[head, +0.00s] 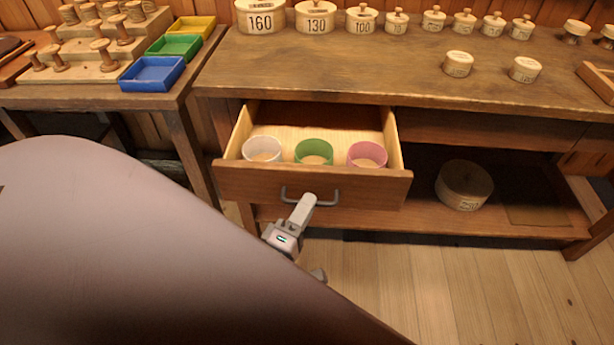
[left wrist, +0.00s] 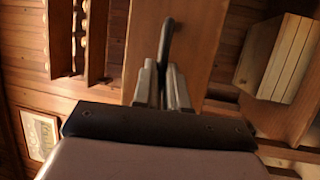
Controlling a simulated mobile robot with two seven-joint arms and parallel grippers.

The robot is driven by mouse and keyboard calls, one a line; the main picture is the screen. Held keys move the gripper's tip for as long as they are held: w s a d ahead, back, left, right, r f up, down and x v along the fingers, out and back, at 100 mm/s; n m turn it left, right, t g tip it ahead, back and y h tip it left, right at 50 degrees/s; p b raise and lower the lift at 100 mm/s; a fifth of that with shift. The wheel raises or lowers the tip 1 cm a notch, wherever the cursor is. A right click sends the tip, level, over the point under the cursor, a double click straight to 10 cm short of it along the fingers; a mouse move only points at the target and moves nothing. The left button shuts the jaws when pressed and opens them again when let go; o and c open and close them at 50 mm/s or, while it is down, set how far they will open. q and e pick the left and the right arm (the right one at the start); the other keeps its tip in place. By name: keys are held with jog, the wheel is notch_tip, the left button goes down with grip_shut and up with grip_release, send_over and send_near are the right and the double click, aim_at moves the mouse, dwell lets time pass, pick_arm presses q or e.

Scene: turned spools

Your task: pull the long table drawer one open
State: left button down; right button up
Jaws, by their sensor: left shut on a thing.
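The long table drawer one (head: 260,186) stands pulled out from under the long table (head: 410,75), so its inside shows in the head view. It holds a white ring-shaped cup (head: 262,149), a green one (head: 314,151) and a pink one (head: 367,155). A grey bar handle (head: 326,203) is on its front. My left gripper (head: 305,203) is at the handle, with its fingers shut on the bar. In the left wrist view the fingers (left wrist: 164,85) close around the dark handle (left wrist: 167,40) against the drawer front (left wrist: 198,45). My right gripper is not in view.
Several numbered round wooden boxes stand on the long table, such as the one marked 160 (head: 261,18). A round box (head: 464,186) sits on the lower shelf. A side table at left bears blue (head: 152,74), green and yellow trays. Floor is clear at right front.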

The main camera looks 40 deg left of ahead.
pick_arm(q)
jog(key=shift+s+d, duration=0.15)
jog(key=shift+s, duration=0.1)
jog(key=c, duration=1.2)
grip_release()
jog(key=shift+o, duration=0.2)
jog(key=v, duration=0.7)
jog(key=shift+b, duration=0.3)
jog(key=shift+s, duration=0.1)
